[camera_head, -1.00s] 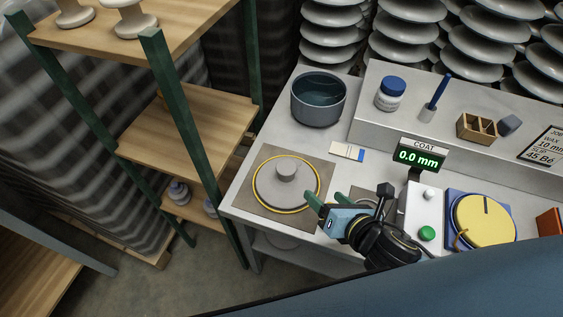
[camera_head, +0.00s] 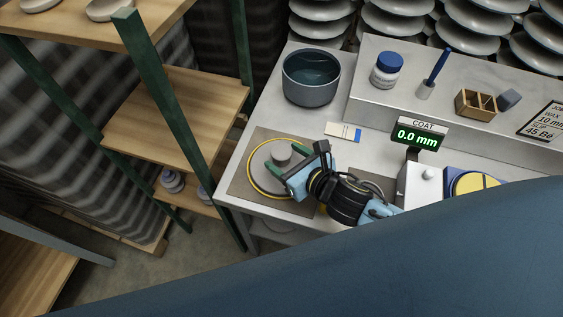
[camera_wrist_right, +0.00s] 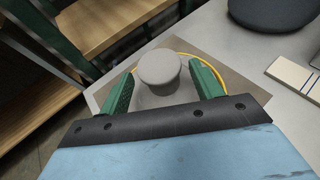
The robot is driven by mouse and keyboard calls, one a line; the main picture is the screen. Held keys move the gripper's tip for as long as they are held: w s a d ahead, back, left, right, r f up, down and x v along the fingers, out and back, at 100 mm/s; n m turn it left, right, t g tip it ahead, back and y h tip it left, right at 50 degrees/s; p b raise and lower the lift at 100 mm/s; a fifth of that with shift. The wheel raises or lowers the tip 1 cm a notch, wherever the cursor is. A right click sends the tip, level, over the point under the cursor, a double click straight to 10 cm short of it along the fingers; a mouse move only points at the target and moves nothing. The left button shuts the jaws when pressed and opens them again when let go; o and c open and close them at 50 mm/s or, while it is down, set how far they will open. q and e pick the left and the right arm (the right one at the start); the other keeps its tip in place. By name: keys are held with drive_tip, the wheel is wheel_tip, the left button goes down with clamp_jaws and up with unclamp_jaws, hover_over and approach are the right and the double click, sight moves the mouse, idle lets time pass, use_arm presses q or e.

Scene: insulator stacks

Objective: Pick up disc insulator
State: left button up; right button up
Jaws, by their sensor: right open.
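The disc insulator (camera_head: 262,168) is a grey disc with a short round knob on top. It lies inside a yellow ring on a brown mat (camera_head: 240,187) at the left end of the bench. In the right wrist view the insulator's knob (camera_wrist_right: 160,70) stands between the two green fingertips. My right gripper (camera_head: 284,166) is open over the near right part of the disc, and its arm hides that part. In the right wrist view the right gripper (camera_wrist_right: 163,88) shows a finger on each side of the knob, with no clear contact. My left gripper is not in view.
A dark bowl (camera_head: 311,80) stands behind the mat. A white-and-blue card (camera_head: 343,132) lies to its right. The coat display (camera_head: 417,135) reads 0.0 mm. A wooden shelf rack (camera_head: 180,112) with green posts stands left of the bench. A raised ledge holds a jar (camera_head: 387,71).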

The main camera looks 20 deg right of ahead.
drive_tip(key=x, duration=0.4)
drive_tip(key=shift+w+f+b, duration=0.2)
drive_tip(key=shift+f+b, duration=0.1)
drive_tip(key=shift+c, duration=0.3)
clamp_jaws()
drive_tip(key=shift+w+r, duration=0.1)
drive_tip(key=shift+r, duration=0.15)
